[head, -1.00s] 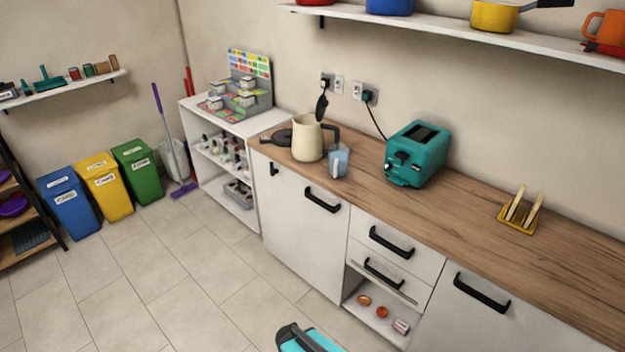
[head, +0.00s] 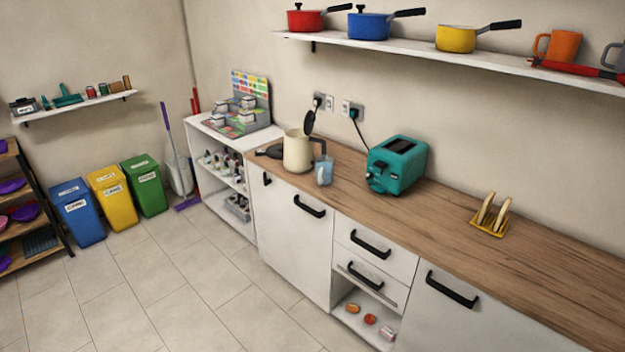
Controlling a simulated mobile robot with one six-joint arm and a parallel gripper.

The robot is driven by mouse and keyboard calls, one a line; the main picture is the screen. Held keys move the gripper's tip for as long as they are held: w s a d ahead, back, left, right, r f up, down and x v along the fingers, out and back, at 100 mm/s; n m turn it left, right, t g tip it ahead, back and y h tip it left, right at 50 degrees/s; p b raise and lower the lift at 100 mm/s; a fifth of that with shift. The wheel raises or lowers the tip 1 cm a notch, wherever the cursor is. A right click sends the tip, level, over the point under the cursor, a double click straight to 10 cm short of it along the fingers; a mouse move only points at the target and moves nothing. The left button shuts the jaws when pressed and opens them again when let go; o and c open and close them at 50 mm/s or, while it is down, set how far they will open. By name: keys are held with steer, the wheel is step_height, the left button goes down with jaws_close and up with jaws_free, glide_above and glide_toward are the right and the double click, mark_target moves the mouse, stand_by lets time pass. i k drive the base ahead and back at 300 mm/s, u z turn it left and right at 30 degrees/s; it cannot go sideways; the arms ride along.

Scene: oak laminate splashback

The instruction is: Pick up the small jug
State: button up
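The small jug (head: 324,171) is light blue and see-through, and stands upright on the wooden worktop (head: 440,207). It is just right of the cream kettle (head: 296,153), whose dark lid is raised. The kettle is close beside the jug; I cannot tell whether they touch. My gripper is not in view.
A teal toaster (head: 398,166) stands right of the jug, its cord running to the wall socket. A yellow toast rack (head: 490,218) stands further right. A wall shelf (head: 400,50) with pans overhangs the worktop. The tiled floor (head: 170,290) in front is clear.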

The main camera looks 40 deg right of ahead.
mark_target(323, 174)
steer(key=u, duration=0.2)
steer(key=i, duration=0.95)
steer(key=u, duration=0.65)
steer(key=k, duration=0.9)
steer(key=z, duration=0.2)
steer(key=i, duration=0.45)
steer(key=u, duration=0.1)
